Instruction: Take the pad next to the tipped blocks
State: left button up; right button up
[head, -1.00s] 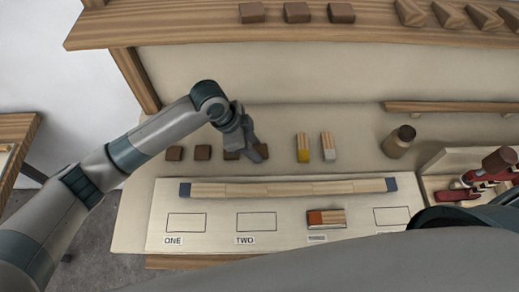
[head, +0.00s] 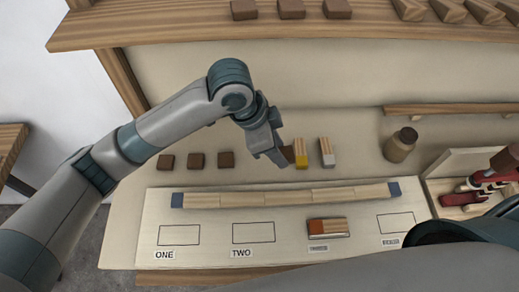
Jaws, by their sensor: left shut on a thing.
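My left gripper (head: 277,158) is shut on a dark brown pad (head: 288,153), partly hidden by the fingers. It holds the pad close to the left side of the yellow-tipped block (head: 301,152); I cannot tell whether they touch. The white-tipped block (head: 327,153) lies just right of that block. Three similar brown pads, a left one (head: 165,161), a middle one (head: 195,160) and a right one (head: 225,160), lie in a row to the left. My right gripper is not in view.
A pale board (head: 280,230) with labelled outlines lies in front, carrying a long wooden strip (head: 285,197) and an orange-ended block (head: 328,227). A brown jar (head: 399,146) and a tray (head: 432,190) with red tools stand right. A shelf (head: 190,29) overhangs the back.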

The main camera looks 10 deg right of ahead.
pick_arm(q)
jog(key=shift+s+d+r+b, duration=0.35)
jog(key=shift+s+d+r, duration=0.75)
jog(key=shift+s+d, duration=0.2)
